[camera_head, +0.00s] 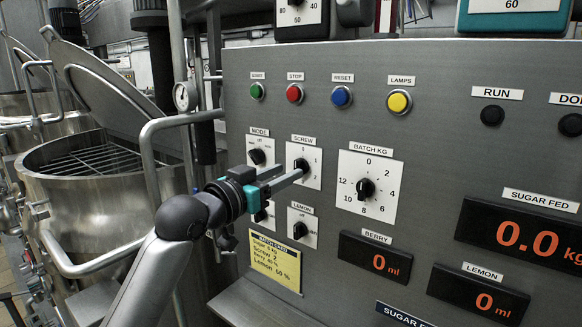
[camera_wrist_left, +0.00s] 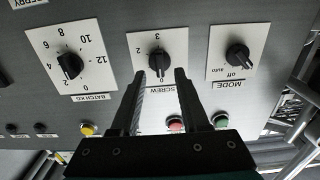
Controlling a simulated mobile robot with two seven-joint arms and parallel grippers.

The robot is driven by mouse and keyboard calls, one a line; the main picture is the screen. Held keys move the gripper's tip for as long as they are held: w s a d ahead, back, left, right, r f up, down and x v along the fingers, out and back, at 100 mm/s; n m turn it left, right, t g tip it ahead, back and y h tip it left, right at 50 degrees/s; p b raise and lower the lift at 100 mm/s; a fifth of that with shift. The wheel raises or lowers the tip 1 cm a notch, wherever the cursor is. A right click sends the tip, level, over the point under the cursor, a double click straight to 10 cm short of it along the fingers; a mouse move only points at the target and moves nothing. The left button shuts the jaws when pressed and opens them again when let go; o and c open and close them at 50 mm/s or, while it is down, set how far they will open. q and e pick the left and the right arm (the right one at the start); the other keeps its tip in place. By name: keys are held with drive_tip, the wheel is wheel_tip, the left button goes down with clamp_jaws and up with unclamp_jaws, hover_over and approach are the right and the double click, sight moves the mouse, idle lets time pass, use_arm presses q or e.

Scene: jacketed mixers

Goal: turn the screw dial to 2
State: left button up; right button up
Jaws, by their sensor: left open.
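The screw dial (camera_head: 301,165) is a black knob on a white plate, under the SCREW label on the grey panel. My left gripper (camera_head: 292,171) is open in front of this dial. In the left wrist view its fingertips (camera_wrist_left: 160,73) lie on either side of the knob; I cannot tell whether they touch it. The 1 is hidden there.
The mode dial (camera_head: 257,156) and lemon dial (camera_head: 300,230) are close by; another knob is partly behind my gripper. The batch kg dial (camera_head: 365,189) is to the right. A yellow batch card (camera_head: 277,262) reads Screw 2. A metal rail (camera_head: 150,150) and mixer (camera_head: 95,190) stand left.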

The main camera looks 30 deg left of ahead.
sight(295, 168)
use_arm(q)
drive_tip(key=shift+w+d, duration=0.15)
drive_tip(key=shift+w, duration=1.35)
drive_tip(key=shift+c, duration=0.3)
clamp_jaws()
